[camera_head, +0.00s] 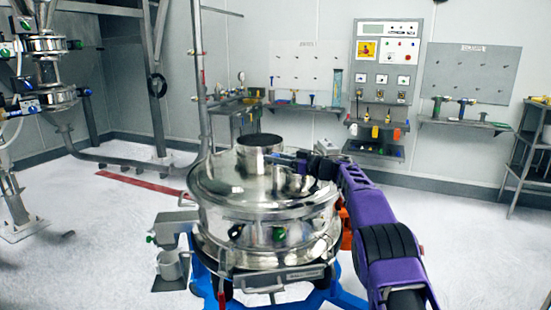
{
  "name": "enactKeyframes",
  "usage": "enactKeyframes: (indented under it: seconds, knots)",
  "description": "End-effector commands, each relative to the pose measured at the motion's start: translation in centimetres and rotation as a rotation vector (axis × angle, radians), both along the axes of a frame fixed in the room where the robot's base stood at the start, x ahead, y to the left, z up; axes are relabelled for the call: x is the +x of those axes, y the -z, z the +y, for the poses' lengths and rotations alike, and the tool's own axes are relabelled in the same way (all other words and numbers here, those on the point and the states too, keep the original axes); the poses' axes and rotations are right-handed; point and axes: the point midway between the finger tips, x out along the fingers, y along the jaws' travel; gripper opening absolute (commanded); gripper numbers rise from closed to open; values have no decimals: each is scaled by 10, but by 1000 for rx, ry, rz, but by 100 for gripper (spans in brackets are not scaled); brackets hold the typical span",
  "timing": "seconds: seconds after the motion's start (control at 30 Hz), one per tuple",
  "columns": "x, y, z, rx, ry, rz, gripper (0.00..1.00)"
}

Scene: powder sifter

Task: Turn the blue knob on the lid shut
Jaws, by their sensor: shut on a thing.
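The round shiny steel lid (235,185) sits on top of the sifter (262,225) in the middle of the view. A short open steel neck (259,145) rises from the lid. My purple arm reaches in from the lower right. My gripper (299,163) is low over the right side of the lid, beside the neck, with its fingers pointing left. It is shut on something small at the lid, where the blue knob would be. The knob itself is hidden by the gripper or too small to make out, so its turn angle cannot be told.
The sifter stands on a blue base (345,298). A grey holder with a metal jug (172,266) is at its left. A control panel (384,62) and tool shelves (467,124) line the back wall.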

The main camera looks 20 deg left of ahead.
Motion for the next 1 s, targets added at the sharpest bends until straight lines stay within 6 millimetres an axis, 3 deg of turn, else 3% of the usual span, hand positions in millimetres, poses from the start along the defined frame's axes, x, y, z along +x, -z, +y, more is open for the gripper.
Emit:
enactKeyframes:
  seconds: [0.83, 0.87, 1.0]
  knots:
    - [0, 2, 0, 0, -33, 2, 0]
    - [0, 2, 0, 0, -33, 2, 36]
    - [0, 1, 0, -1, -33, 1, 62]
